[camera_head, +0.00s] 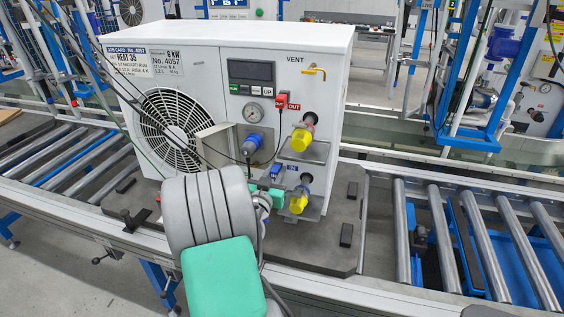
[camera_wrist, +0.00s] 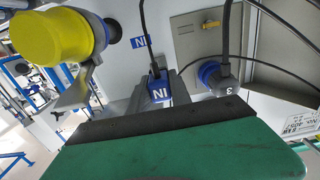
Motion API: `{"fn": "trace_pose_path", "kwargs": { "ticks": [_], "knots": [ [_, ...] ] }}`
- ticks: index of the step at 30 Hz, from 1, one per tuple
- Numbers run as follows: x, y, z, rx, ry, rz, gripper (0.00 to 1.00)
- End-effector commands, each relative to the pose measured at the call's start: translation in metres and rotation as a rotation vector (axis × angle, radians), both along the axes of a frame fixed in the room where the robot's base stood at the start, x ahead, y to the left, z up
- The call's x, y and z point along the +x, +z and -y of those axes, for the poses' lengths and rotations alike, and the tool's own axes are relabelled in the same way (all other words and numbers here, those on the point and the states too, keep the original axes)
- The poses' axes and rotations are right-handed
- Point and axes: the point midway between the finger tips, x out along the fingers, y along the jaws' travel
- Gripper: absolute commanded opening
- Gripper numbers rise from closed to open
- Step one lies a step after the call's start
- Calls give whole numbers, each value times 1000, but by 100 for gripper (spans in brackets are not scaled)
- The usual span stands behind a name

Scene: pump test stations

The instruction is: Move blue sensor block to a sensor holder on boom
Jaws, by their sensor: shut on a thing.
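The blue sensor block (camera_head: 276,171) with an IN label is low on the front of the white heat pump unit (camera_head: 240,60), beside the lower yellow-capped port (camera_head: 299,201). In the wrist view the block (camera_wrist: 160,92) sits between the grey fingers of my gripper (camera_wrist: 160,84), with a black cable rising from it. My gripper (camera_head: 272,182) is shut on the block; my arm hides part of this area in the head view. I cannot tell whether the block touches the unit. I cannot make out a boom sensor holder in either view.
A red OUT sensor block (camera_head: 283,101) is above, near the upper yellow-capped port (camera_head: 302,137). A blue connector (camera_head: 251,145) with a cable is left of it. Thin cables cross the unit's front. The unit stands on a dark pallet (camera_head: 335,245) between roller conveyors (camera_head: 450,240).

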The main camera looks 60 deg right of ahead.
Motion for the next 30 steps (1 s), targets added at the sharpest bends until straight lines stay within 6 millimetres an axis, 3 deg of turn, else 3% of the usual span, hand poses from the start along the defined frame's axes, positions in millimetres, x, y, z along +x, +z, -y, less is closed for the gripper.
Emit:
{"fn": "trace_pose_path", "kwargs": {
  "ticks": [11, 14, 17, 23, 30],
  "knots": [
    [0, 1, -2, -1, 1, 0, 0],
    [10, 2, -8, -1, 21, 0, 0],
    [36, 4, -26, 2, 72, 0, 0],
    [114, 8, -94, 9, 246, -4, 0],
    [197, 14, -210, 13, 493, -10, 0]
  ]
}}
